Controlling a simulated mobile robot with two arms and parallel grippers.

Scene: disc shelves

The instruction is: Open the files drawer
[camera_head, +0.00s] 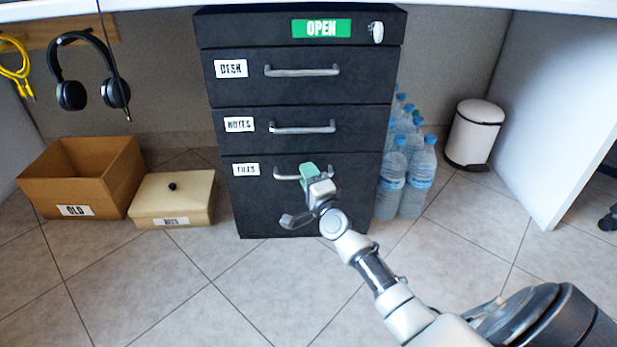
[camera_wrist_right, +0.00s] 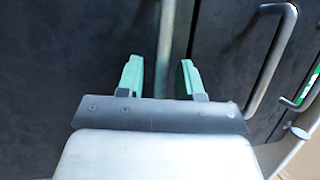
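The files drawer (camera_head: 262,205) is the lowest drawer of the black cabinet, with a small white label reading "FILES" (camera_head: 246,169). Its front looks flush with the cabinet, so it is shut. Its grey bar handle (camera_head: 287,174) is partly hidden behind my right gripper (camera_head: 312,176). In the right wrist view the green fingers of my right gripper (camera_wrist_right: 160,75) are apart, and the handle bar (camera_wrist_right: 165,45) runs between them in the picture. A gap shows on both sides of the bar; I cannot tell if the tips reach past it. My left gripper is not in view.
Above are the drawers "NOTES" (camera_head: 350,131) and "DESK" (camera_head: 375,75), and a green "OPEN" sign (camera_head: 321,28). A cardboard box (camera_head: 62,190) and a lidded box (camera_head: 185,208) stand left. Water bottles (camera_head: 420,180) and a white bin (camera_head: 475,135) stand right. Floor in front is clear.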

